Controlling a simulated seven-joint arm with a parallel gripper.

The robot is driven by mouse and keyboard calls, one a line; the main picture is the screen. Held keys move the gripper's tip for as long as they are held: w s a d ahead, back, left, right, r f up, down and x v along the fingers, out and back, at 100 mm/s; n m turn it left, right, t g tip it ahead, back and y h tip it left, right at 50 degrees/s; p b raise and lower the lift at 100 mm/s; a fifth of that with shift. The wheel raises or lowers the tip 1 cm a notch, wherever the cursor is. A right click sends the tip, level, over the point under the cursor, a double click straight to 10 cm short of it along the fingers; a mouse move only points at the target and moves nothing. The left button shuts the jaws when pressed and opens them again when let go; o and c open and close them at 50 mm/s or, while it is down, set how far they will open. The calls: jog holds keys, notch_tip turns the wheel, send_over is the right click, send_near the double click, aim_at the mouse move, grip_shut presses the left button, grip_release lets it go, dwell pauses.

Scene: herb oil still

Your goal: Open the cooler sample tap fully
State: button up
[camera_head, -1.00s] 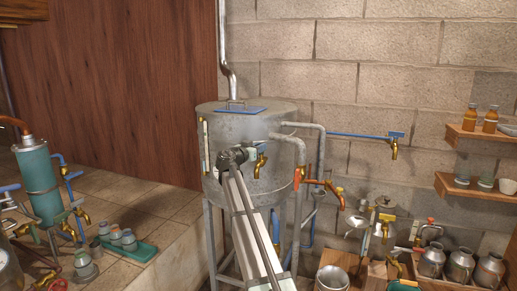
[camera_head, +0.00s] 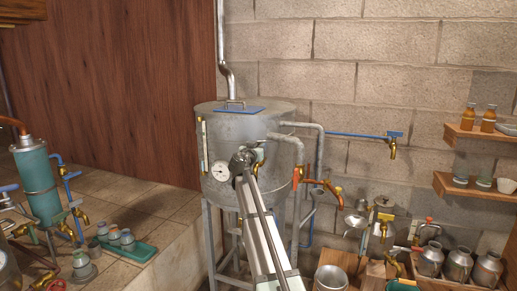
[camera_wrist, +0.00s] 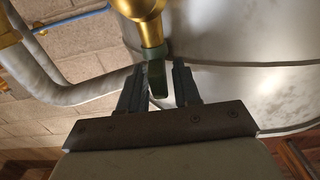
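A brass tap (camera_wrist: 146,27) with a dark green lever (camera_wrist: 157,80) shows at the top of the wrist view, in front of a grey metal tank. My gripper (camera_wrist: 161,82) is open, with one finger on each side of the lever. The left finger looks very close to the lever, and a narrow gap shows on the right. In the head view my gripper is at the front of the grey tank (camera_head: 236,128), and my arm hides most of this tap. A little of its pale green part (camera_head: 261,146) shows there. I cannot tell how far the tap is open.
A dial gauge (camera_head: 220,171) is on the tank just left of my arm. A blue-handled tap (camera_head: 393,146) is on the wall. Metal cans (camera_head: 459,267) stand at lower right.

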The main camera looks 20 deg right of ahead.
jog(key=shift+o, duration=0.5)
jog(key=v, duration=1.4)
jog(key=shift+w, duration=0.1)
